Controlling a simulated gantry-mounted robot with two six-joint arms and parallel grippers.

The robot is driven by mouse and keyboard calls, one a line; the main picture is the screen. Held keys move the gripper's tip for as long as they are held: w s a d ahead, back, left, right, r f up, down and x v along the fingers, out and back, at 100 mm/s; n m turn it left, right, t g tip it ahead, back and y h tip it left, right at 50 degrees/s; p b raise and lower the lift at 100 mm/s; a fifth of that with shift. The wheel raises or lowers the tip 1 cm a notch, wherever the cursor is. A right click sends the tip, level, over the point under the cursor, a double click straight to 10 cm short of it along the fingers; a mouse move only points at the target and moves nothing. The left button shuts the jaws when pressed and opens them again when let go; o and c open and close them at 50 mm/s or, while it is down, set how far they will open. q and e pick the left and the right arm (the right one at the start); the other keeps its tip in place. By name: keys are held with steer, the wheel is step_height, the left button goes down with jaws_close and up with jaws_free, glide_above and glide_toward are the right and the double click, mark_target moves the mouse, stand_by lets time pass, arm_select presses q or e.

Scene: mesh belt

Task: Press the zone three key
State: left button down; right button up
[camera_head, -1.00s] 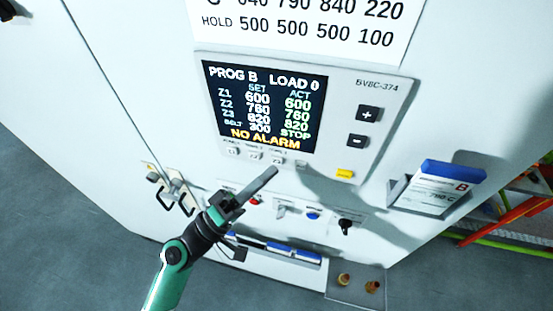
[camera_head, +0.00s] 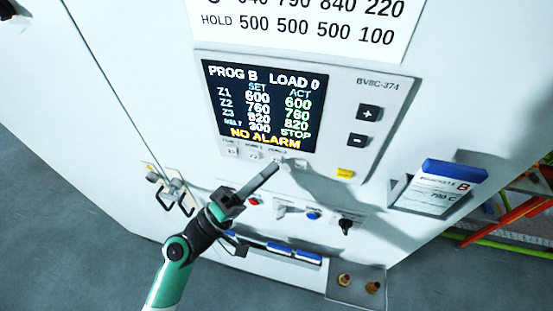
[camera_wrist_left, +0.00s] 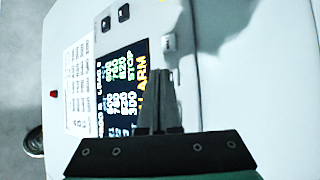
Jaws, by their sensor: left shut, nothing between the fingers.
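The control panel (camera_head: 340,155) has a lit screen (camera_head: 265,105) with rows Z1, Z2, Z3 and belt. Below the screen is a row of small pale keys with tiny labels, including a first key (camera_head: 232,154) and a second key (camera_head: 254,156). The third key along, under the label that seems to read zone 3, is largely hidden by my fingertips. My left gripper (camera_head: 275,168) is shut and empty, its tip over or just in front of that key; I cannot tell whether it touches. In the left wrist view the shut fingers (camera_wrist_left: 165,85) point at the panel beside the screen.
Plus (camera_head: 368,113) and minus (camera_head: 357,140) keys and a yellow key (camera_head: 345,173) sit right of the screen. Below are a red button (camera_head: 254,201), a blue button (camera_head: 313,215) and a black switch (camera_head: 346,225). A card holder (camera_head: 450,185) juts out at right.

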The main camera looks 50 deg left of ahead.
arm_select(q)
steer(key=shift+w+a, duration=0.2)
steer(key=shift+w, duration=0.15)
stand_by(0.4)
stand_by(0.3)
steer(key=shift+s+d, duration=0.45)
steer(key=shift+s, duration=0.25)
steer(key=s+d, duration=0.1)
steer(key=s, duration=0.1)
steer(key=s+d, duration=0.1)
steer(key=s, duration=0.1)
steer(key=shift+s+d+b, duration=0.1)
steer(key=shift+d+b, duration=0.25)
